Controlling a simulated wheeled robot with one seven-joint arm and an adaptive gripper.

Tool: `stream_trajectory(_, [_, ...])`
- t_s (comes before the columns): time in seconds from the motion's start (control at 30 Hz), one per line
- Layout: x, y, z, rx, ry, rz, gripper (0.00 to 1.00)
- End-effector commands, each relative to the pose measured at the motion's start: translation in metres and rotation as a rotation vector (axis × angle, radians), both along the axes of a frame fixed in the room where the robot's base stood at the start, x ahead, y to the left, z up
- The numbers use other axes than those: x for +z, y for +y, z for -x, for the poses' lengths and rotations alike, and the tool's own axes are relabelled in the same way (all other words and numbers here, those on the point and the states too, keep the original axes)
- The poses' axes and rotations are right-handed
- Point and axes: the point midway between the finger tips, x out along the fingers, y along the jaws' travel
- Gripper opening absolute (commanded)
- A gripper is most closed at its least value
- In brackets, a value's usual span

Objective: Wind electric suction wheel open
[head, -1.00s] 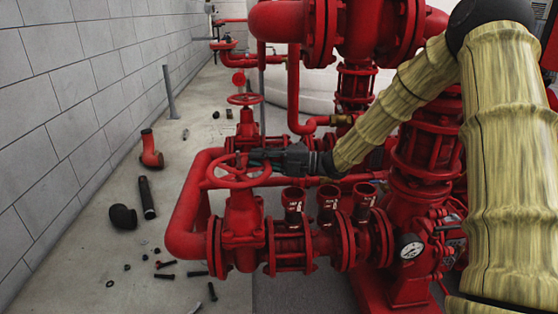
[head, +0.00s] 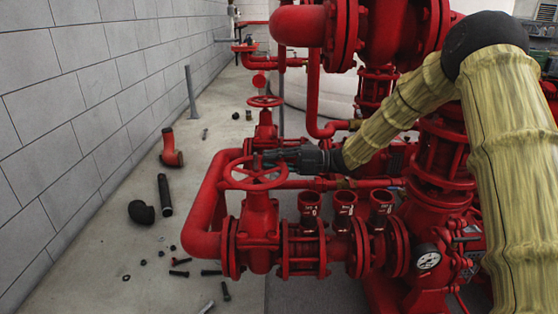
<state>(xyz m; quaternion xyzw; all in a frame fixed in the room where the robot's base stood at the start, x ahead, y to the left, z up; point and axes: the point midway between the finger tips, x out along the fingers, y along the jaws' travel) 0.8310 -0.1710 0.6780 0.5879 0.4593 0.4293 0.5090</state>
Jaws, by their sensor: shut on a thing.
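The red suction wheel (head: 254,173) is a spoked handwheel on top of a red valve body (head: 259,222), left of centre in the head view. My gripper (head: 265,159) reaches in from the right, at the end of my arm in its yellowish cover. Its dark fingers lie at the wheel's far right side and are shut on the rim. The fingertips are small and partly merge with the wheel, so the exact contact is hard to see.
A second, smaller red handwheel (head: 266,101) stands behind. Red pipes and pump bodies fill the right. A pressure gauge (head: 428,260) is at lower right. A black elbow (head: 141,212), a dark pipe piece (head: 164,195), a red elbow (head: 172,149) and bolts lie on the floor by the block wall (head: 85,80).

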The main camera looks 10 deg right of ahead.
Motion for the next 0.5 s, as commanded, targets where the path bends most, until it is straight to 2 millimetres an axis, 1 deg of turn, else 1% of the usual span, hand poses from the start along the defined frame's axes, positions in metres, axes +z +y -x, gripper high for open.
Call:
stream_trajectory(0.03, [0.0053,-0.0012,-0.0028,-0.006,-0.008,-0.003,0.0])
stream_trajectory(0.1, [0.0053,-0.0012,-0.0027,-0.006,-0.008,-0.003,0.0])
stream_trajectory(0.13, [0.0053,-0.0012,-0.0027,-0.006,-0.008,-0.003,0.2])
stream_trajectory(0.2, [0.0051,-0.0012,-0.0024,-0.006,-0.006,-0.002,0.33])
stream_trajectory(0.23, [0.0047,-0.0012,-0.0022,-0.006,-0.006,-0.002,0.36])
stream_trajectory(0.5, [0.002,-0.0022,-0.0003,-0.004,-0.003,-0.001,0.36])
